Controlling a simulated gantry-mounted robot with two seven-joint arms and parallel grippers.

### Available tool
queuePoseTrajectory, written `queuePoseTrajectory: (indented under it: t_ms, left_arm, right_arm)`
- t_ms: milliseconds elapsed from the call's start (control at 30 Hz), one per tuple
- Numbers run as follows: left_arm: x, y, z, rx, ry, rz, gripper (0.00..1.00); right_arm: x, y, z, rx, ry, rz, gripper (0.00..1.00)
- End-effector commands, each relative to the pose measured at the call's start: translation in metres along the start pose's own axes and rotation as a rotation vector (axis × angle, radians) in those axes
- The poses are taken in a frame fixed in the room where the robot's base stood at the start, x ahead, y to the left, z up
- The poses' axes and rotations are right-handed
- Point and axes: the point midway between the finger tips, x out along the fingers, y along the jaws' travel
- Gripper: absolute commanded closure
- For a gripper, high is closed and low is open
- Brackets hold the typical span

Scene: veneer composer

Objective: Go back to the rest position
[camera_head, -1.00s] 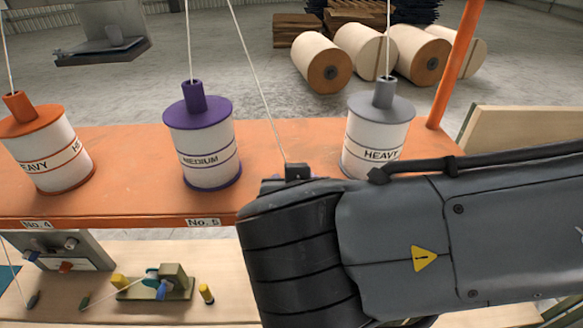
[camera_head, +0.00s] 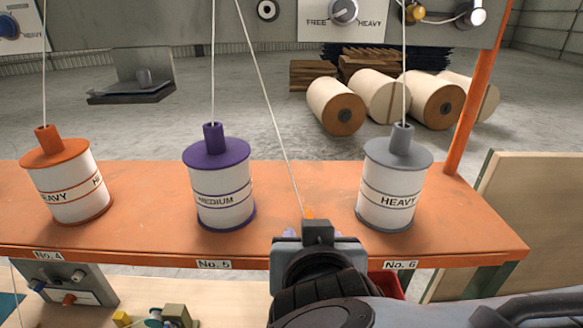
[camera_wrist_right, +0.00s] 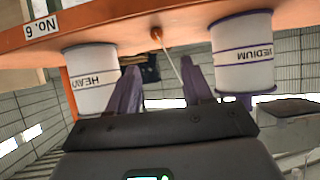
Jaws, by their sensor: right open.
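My right arm comes in from the bottom right in the head view. Its gripper (camera_head: 318,236) is at the shelf's front edge, between the purple and grey spools; its fingers are mostly hidden there. In the right wrist view my right gripper (camera_wrist_right: 163,82) is open, its two purple-grey fingers apart. A thin thread shows between the fingers and runs to a small orange piece (camera_wrist_right: 156,33) on the shelf. I cannot tell whether the thread touches a finger. My left gripper is not in view.
The orange shelf (camera_head: 130,238) carries an orange-capped spool (camera_head: 66,184), a purple-capped spool (camera_head: 222,182) and a grey-capped spool (camera_head: 392,184), with threads rising from them. A control panel (camera_head: 300,42) is above. A red bin (camera_head: 388,280) is below the shelf, partly hidden.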

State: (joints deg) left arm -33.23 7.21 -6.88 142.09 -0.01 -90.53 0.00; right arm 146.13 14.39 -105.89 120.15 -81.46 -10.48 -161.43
Motion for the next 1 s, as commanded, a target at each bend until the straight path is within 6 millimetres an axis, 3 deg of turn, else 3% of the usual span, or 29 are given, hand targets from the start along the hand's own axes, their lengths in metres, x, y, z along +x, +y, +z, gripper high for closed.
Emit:
queuePoseTrajectory:
  t_ms: [167,367,500,600,800,1000]
  left_arm:
    - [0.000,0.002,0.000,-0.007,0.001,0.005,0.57]
    - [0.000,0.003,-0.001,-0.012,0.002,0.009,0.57]
    - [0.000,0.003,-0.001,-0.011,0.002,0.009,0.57]
    - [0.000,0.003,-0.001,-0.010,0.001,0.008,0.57]
    - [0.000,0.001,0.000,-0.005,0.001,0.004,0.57]
    - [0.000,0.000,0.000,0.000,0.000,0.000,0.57]
  right_arm:
    - [0.007,-0.022,0.025,0.052,-0.052,-0.071,0.50]
    - [0.008,-0.088,0.094,0.270,-0.233,-0.278,0.50]
    - [-0.012,-0.142,0.147,0.541,-0.443,-0.435,0.50]
    - [-0.036,-0.175,0.173,0.769,-0.613,-0.517,0.50]
    - [-0.086,-0.220,0.192,1.283,-0.979,-0.582,0.50]
    - [-0.114,-0.234,0.172,1.862,-1.348,-0.501,0.50]
